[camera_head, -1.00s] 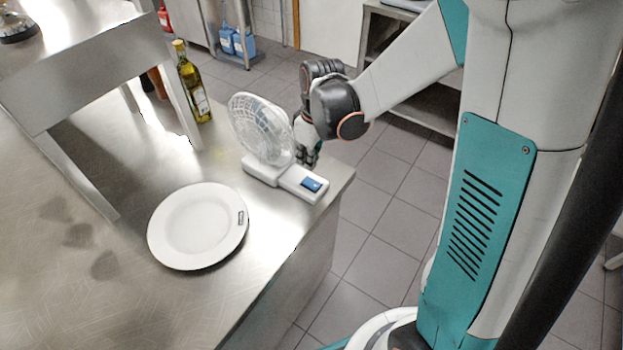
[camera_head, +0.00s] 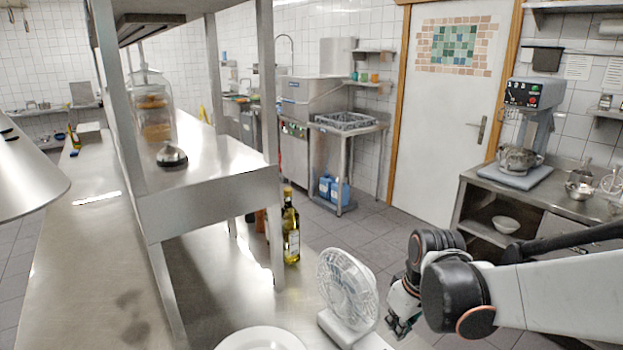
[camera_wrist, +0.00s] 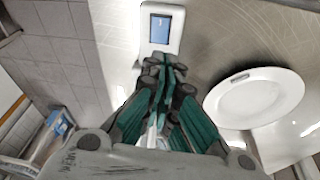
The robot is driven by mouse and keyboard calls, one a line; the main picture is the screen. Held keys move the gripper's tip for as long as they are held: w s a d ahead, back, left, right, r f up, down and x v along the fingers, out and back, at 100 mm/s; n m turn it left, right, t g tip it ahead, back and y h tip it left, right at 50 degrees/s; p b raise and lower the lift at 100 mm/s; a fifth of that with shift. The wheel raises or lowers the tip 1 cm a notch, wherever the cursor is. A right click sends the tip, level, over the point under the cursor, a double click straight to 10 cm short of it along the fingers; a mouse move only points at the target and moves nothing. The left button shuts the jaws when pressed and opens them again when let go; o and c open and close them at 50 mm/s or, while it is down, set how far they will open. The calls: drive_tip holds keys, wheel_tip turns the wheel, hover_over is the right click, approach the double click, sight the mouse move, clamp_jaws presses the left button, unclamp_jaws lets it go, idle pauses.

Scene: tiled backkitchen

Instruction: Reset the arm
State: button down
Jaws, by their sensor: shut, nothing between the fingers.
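My gripper (camera_head: 402,318) hangs at the right of the white fan (camera_head: 347,285), beyond the end of the steel counter. In the wrist view its green and black fingers (camera_wrist: 165,68) are together, with nothing between them. The fan's base with its blue panel (camera_wrist: 162,28) shows just past the fingertips there. I cannot tell whether the gripper touches the fan. My arm reaches in from the right in the head view.
A white plate (camera_head: 262,339) lies on the counter, cut off below; it also shows in the wrist view (camera_wrist: 255,97). An oil bottle (camera_head: 290,228) stands behind the fan, beside the raised steel shelf (camera_head: 210,205). A mixer (camera_head: 522,135) stands on the right-hand counter. Tiled floor lies between.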

drive_tip(key=s+d+r+m+t+b, duration=0.1)
drive_tip(key=s+r+m+t+b, duration=0.3)
drive_tip(key=s, duration=1)
drive_tip(key=shift+r+m+t+h, duration=0.3)
drive_tip(key=shift+r+m+h, duration=0.1)
drive_tip(key=shift+r+m, duration=0.45)
drive_tip(key=shift+d, duration=0.1)
drive_tip(key=w+f+n+g+p, duration=0.1)
drive_tip(key=w+n+g+p, duration=0.2)
drive_tip(key=w+n, duration=0.4)
drive_tip(key=w+a+f+n+g+p, duration=0.1)
drive_tip(key=w+n, duration=0.6)
drive_tip(key=n, duration=1.1)
drive_tip(key=shift+w+a+f+g+y+p, duration=0.25)
drive_tip(key=shift+f+g+y+p, duration=0.25)
drive_tip(key=shift+g+p, duration=0.5)
drive_tip(key=shift+f, duration=0.1)
